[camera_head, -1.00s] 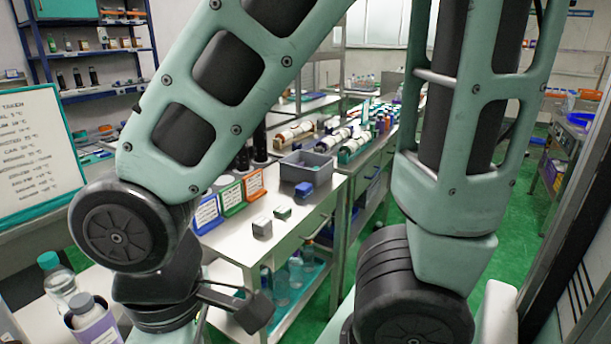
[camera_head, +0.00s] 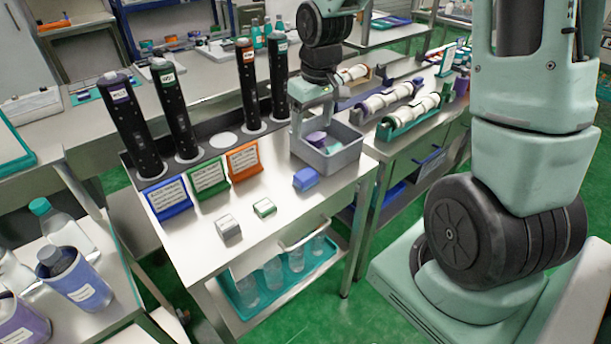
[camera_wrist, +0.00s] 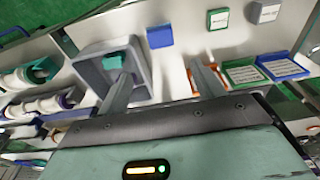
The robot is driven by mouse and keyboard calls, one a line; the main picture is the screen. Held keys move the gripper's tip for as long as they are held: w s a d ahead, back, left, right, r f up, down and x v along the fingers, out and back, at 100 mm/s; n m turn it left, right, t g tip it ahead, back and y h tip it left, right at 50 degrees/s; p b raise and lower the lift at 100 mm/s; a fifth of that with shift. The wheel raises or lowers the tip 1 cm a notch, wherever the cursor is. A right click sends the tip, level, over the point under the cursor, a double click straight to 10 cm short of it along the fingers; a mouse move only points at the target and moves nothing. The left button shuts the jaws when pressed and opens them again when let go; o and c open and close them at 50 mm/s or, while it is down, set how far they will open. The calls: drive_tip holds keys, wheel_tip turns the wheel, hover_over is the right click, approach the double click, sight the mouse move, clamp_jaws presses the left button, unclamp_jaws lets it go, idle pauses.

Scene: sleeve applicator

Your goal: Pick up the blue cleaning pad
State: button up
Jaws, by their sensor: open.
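The blue cleaning pad (camera_head: 305,179) is a small blue block on the metal worktop, just in front of a grey bin (camera_head: 345,158). In the wrist view the blue pad (camera_wrist: 160,36) lies beyond the fingertips, near the upper middle. My gripper (camera_head: 311,127) is open and empty, above the back of the worktop near the bin's rear left. In the wrist view my gripper (camera_wrist: 158,72) has its fingers spread, with the left one overlapping the bin. A green-and-white block (camera_head: 264,208) and a grey block (camera_head: 228,227) sit to the left of the blue pad.
Blue (camera_head: 169,198), green (camera_head: 208,178) and orange (camera_head: 243,160) label stands line the worktop's back left. Tall black cylinders (camera_head: 175,110) stand behind them. The bin holds teal and purple items. White rollers (camera_head: 390,99) lie to the right. The worktop's front is bare.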

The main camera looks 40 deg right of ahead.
hover_over(306, 173)
drive_tip(key=f, duration=0.7)
drive_tip(key=s+f, duration=0.1)
drive_tip(key=f, duration=0.3)
drive_tip(key=shift+d, duration=0.15)
drive_tip(key=shift+w+a+f+p, duration=0.1)
drive_tip(key=shift+w+f+p, duration=0.05)
drive_tip(key=shift+f, duration=0.8)
drive_tip(key=shift+w+a+f+p, duration=0.1)
drive_tip(key=shift+w+f+p, duration=0.1)
drive_tip(key=shift+f, duration=0.8)
drive_tip(key=shift+w+f+p, duration=0.1)
drive_tip(key=shift+f+p, duration=0.05)
drive_tip(key=shift+f, duration=0.8)
drive_tip(key=c, duration=0.8)
